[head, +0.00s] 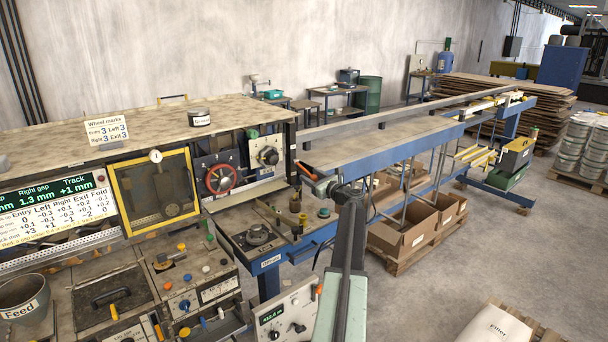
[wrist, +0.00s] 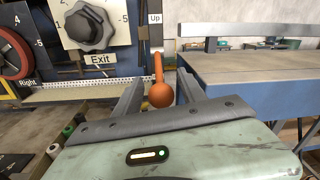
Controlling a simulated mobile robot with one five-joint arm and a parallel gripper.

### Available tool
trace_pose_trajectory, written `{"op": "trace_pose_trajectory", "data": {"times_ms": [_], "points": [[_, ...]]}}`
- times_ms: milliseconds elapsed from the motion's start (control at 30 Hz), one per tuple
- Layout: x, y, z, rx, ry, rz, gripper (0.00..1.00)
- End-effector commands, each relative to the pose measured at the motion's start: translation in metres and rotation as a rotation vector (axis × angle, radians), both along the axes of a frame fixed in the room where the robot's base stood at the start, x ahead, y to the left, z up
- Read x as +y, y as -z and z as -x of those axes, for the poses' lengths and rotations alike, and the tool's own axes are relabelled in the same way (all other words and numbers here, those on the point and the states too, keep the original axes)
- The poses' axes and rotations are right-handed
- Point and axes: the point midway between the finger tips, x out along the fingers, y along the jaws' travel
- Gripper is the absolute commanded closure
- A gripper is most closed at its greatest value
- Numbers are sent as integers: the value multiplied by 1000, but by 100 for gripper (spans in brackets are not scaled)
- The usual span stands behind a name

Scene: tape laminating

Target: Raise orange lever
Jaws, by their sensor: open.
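The orange lever (wrist: 160,94) shows in the wrist view as a round orange knob on an orange shaft. The shaft runs up in the picture from the knob, close to an "Up" label (wrist: 155,18). In the head view the lever (head: 306,171) sticks out at the right end of the machine. My gripper (wrist: 161,84) is open, with one dark finger on each side of the knob in the picture. I cannot tell whether either finger touches it. In the head view my gripper (head: 331,187) is just right of the lever, its fingers small and hard to make out.
The "Exit" dial (wrist: 90,25) and red handwheel (wrist: 12,45) are on the panel left of the lever. A ruler strip (wrist: 85,88) runs below them. A long blue-edged table (wrist: 235,85) lies to the right. Open floor (head: 430,290) is at lower right.

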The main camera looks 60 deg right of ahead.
Motion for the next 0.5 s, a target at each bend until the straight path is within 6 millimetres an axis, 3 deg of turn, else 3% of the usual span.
{"op": "trace_pose_trajectory", "data": {"times_ms": [200, 467, 500], "points": [[-15, 0, -37, 0, -1, 0, 52], [-15, 0, -40, 0, -1, 0, 52], [-15, 0, -40, 0, -1, 0, 60]]}}
